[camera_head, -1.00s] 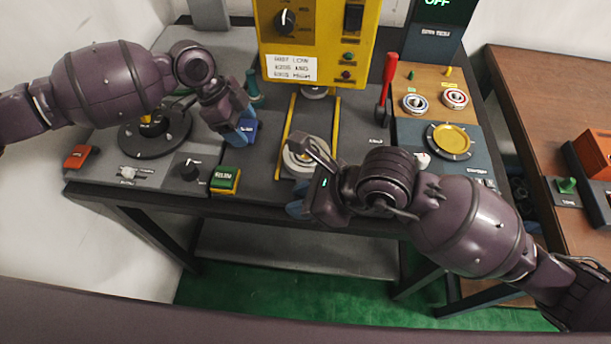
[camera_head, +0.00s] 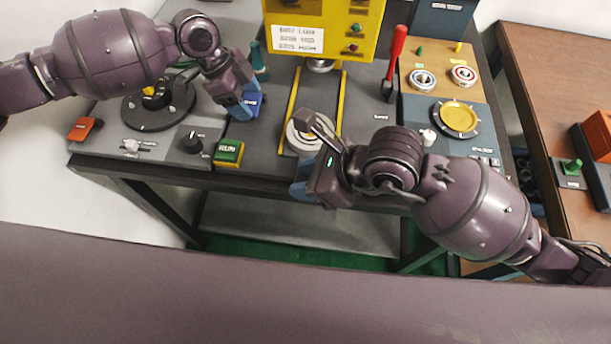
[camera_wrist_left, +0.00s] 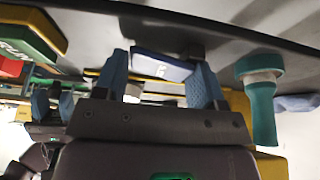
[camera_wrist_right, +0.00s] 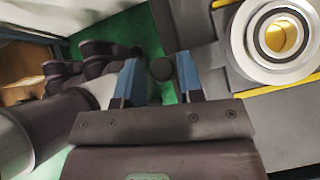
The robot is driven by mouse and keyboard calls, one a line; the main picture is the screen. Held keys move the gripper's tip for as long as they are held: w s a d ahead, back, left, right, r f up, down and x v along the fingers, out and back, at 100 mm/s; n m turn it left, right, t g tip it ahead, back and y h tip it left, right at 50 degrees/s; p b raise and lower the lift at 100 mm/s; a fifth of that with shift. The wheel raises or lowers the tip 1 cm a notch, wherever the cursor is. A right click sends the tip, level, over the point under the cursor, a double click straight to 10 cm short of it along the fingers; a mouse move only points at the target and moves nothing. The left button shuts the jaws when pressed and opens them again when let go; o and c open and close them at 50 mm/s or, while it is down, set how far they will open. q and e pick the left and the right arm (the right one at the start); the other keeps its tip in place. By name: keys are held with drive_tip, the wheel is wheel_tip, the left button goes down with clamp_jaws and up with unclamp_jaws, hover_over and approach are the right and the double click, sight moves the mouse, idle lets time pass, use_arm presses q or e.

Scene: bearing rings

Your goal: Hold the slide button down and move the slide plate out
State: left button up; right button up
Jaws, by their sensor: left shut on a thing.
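The blue slide button (camera_head: 254,103) is on the grey bench, left of the yellow rails. My left gripper (camera_head: 243,108) is at it, and in the left wrist view the button (camera_wrist_left: 160,66) sits between the fingers. The slide plate lies between the yellow rails and carries a pale round holder (camera_head: 299,141), partly hidden by my right arm. The right wrist view shows the holder (camera_wrist_right: 280,40) with a brass-coloured centre.
A green button (camera_head: 229,153) is near the front edge, left of the rails. A yellow press housing (camera_head: 325,30) stands behind. A red-handled lever (camera_head: 396,55), two bearings and a yellow dish (camera_head: 459,117) are at right. A teal post (camera_head: 259,62) stands behind the slide button.

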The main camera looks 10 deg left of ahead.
use_arm(q)
drive_tip(key=shift+s+f, duration=0.15)
drive_tip(key=shift+f, duration=0.05)
use_arm(e)
drive_tip(key=v, duration=1.1)
drive_tip(key=shift+d+r, duration=0.2)
drive_tip(key=shift+d, duration=0.1)
use_arm(q)
drive_tip(key=o, duration=1)
drive_tip(key=shift+r, duration=0.15)
use_arm(e)
drive_tip(key=shift+s, duration=0.1)
use_arm(q)
drive_tip(key=shift+r, duration=0.1)
drive_tip(key=shift+a+r, duration=0.1)
drive_tip(key=shift+r, duration=0.05)
drive_tip(key=p+v, duration=0.1)
drive_tip(key=v, duration=0.9)
drive_tip(key=shift+a+r+p, duration=0.1)
drive_tip(key=shift+a+p, duration=0.05)
drive_tip(key=shift+p, duration=0.2)
use_arm(e)
wheel_tip(320, 180, up, 3)
